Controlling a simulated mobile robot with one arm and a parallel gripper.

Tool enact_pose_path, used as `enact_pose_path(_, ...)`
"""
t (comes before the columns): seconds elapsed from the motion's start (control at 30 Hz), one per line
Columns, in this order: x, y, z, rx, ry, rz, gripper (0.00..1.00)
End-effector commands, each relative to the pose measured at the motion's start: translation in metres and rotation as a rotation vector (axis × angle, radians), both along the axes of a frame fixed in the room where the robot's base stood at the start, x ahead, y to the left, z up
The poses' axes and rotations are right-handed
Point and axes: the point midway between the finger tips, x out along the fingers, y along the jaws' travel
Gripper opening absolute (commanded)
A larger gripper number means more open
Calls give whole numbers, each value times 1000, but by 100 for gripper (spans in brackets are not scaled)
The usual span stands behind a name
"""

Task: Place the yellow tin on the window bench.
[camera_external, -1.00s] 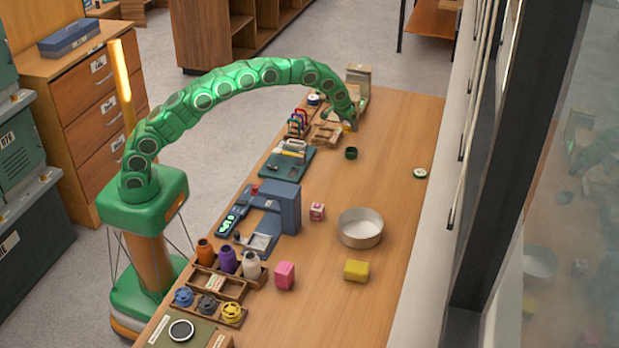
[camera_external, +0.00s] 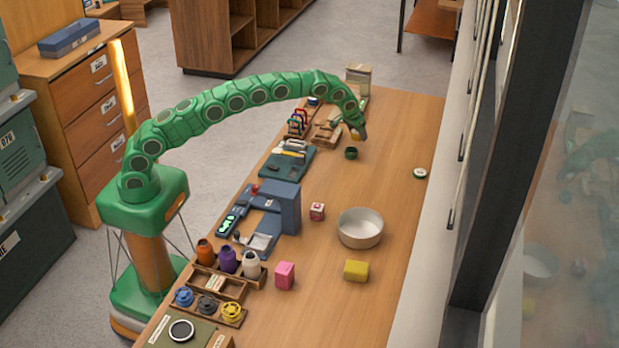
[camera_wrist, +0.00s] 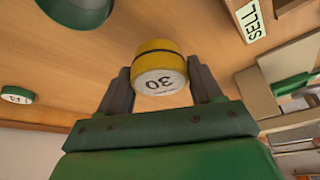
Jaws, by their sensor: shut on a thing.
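The yellow tin (camera_wrist: 158,68), with a white face marked 30, sits between the fingers of my gripper (camera_wrist: 160,85) in the wrist view. My gripper is shut on it. In the external view my gripper (camera_external: 357,134) is over the far part of the long wooden bench (camera_external: 400,190) beside the window, and a small bit of yellow shows at its tip. I cannot tell how high the tin is above the wood.
A dark green cup (camera_external: 351,153) stands just in front of my gripper. A green-and-white tin (camera_external: 420,173) lies near the window edge. A white bowl (camera_external: 360,228), yellow block (camera_external: 356,270) and pink block (camera_external: 285,275) stand nearer. Bare wood lies between the cup and the bowl.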

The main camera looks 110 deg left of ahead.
Motion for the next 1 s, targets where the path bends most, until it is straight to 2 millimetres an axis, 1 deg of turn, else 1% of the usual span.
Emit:
enact_pose_path(0.2, 0, 1, -23, -1, 2, 1, 30)
enact_pose_path(0.3, 0, 1, -29, 1, -1, 1, 30)
enact_pose_path(0.73, 1, 1, -33, 1, -2, 1, 30)
enact_pose_path(0.77, 1, 1, -32, 1, -2, 1, 69)
enact_pose_path(0.9, 1, 1, -32, 1, -1, 1, 90)
enact_pose_path(1.0, 1, 1, -32, 1, -1, 1, 90)
